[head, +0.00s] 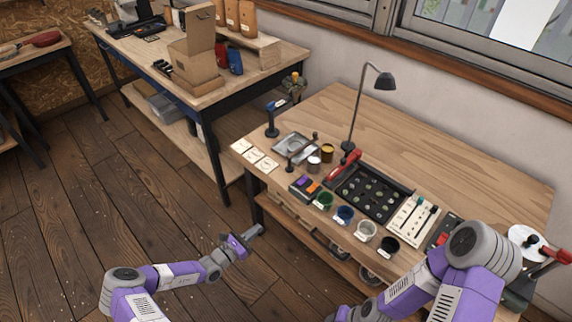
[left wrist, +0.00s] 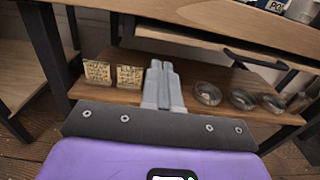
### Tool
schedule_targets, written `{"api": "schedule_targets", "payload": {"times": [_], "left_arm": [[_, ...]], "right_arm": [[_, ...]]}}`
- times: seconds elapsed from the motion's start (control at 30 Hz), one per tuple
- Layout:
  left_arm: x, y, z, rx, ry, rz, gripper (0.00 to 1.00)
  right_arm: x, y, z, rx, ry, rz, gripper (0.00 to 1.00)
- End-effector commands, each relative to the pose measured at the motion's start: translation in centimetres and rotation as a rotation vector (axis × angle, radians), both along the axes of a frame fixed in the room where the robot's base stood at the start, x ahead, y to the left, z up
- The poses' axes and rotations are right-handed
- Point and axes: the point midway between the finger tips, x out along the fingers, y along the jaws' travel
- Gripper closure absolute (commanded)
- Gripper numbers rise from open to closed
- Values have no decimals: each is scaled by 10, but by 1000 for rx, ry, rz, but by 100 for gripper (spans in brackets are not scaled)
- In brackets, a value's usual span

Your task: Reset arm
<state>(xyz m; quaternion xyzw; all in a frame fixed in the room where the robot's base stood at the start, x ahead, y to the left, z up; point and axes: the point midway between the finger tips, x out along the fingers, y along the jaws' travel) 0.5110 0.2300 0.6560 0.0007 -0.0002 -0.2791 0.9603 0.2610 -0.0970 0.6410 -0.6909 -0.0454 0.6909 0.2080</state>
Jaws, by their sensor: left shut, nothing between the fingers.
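My left arm reaches in from the lower left in the head view. Its gripper (head: 256,231) is in front of the workbench (head: 482,166), below the tabletop and near its left front leg. In the left wrist view the two grey fingers (left wrist: 163,70) lie side by side, shut and empty. They point towards the bench's lower shelf (left wrist: 135,92). My right arm is bent at the lower right of the head view, in front of the bench's right part. Its gripper is out of the picture.
The bench holds a black tray (head: 347,194), several cups, a desk lamp (head: 385,82) and a red-handled tool. A second table (head: 262,78) stands behind. The wooden floor (head: 90,200) at left is clear.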

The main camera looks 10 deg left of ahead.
Motion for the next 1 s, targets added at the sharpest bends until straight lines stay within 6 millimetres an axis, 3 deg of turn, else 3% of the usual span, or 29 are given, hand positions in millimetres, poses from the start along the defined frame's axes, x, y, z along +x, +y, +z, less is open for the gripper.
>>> {"api": "schedule_targets", "payload": {"times": [0.2,0.27,0.37,0.47,0.5,0.6,0.7,0.8,1.0], "left_arm": [[-2,-8,0,12,4,-27,100],[-7,-24,-2,36,14,-81,100],[-27,-69,-6,127,38,-253,100],[-71,-126,-16,291,61,-518,100],[-95,-145,-22,380,67,-639,100],[-160,-172,-37,649,43,-947,100],[-210,-168,-47,932,-35,-1197,100],[-238,-153,-47,1198,-169,-1376,100],[-250,-133,-27,1549,-465,-1522,100]], "right_arm": [[0,0,0,0,0,0,60],[0,0,0,0,0,0,60],[0,0,0,0,0,0,60],[0,0,0,0,0,0,60],[0,0,0,0,0,0,60],[0,0,0,0,0,0,60],[0,0,0,0,0,0,60],[0,0,0,0,0,0,60],[0,0,0,0,0,0,60]]}}
